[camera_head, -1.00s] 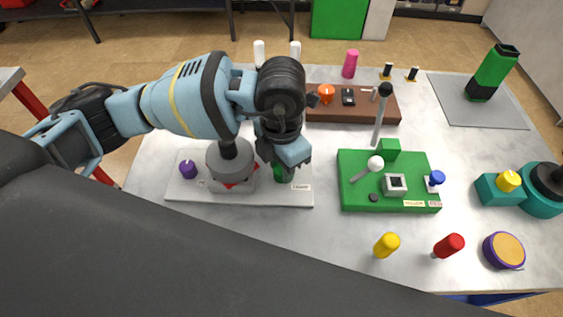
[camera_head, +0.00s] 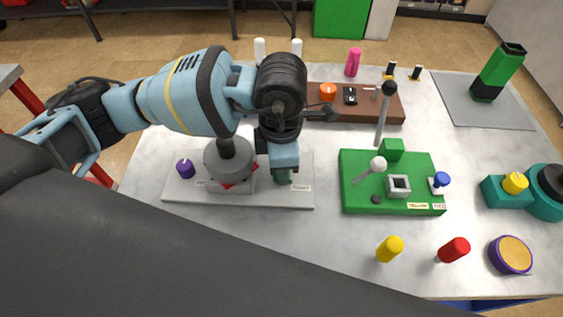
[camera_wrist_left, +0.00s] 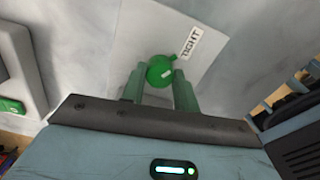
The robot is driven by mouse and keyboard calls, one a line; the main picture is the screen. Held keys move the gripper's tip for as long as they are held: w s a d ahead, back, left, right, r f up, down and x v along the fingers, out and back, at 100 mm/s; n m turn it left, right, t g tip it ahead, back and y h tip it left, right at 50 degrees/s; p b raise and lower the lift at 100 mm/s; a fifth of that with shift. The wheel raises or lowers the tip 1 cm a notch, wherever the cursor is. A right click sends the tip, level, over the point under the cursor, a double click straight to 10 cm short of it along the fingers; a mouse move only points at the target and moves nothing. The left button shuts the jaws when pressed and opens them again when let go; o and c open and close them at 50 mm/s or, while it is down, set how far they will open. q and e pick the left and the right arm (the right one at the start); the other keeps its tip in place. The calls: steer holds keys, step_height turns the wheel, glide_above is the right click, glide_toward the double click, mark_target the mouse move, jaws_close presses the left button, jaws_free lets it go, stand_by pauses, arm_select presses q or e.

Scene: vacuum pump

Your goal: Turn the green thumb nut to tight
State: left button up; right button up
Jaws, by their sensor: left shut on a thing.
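The green thumb nut (camera_head: 283,177) is at the right end of the light grey base plate (camera_head: 240,200), mostly hidden under my left gripper (camera_head: 283,168) in the head view. In the left wrist view the round green nut (camera_wrist_left: 160,68) shows a short pale mark on its top. The TIGHT label (camera_wrist_left: 190,42) lies on the plate up and right of it. The two green fingers of my left gripper (camera_wrist_left: 161,78) are on either side of the nut, shut on it. My right gripper is not in view.
A purple knob (camera_head: 186,169) and a grey cylinder (camera_head: 227,157) stand on the same plate, left of my gripper. To the right is a green board (camera_head: 360,203) with levers and knobs. A brown board (camera_head: 390,112) lies behind.

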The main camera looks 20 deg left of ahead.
arm_select(q)
steer(key=o, duration=1)
steer(key=shift+r, duration=3.95)
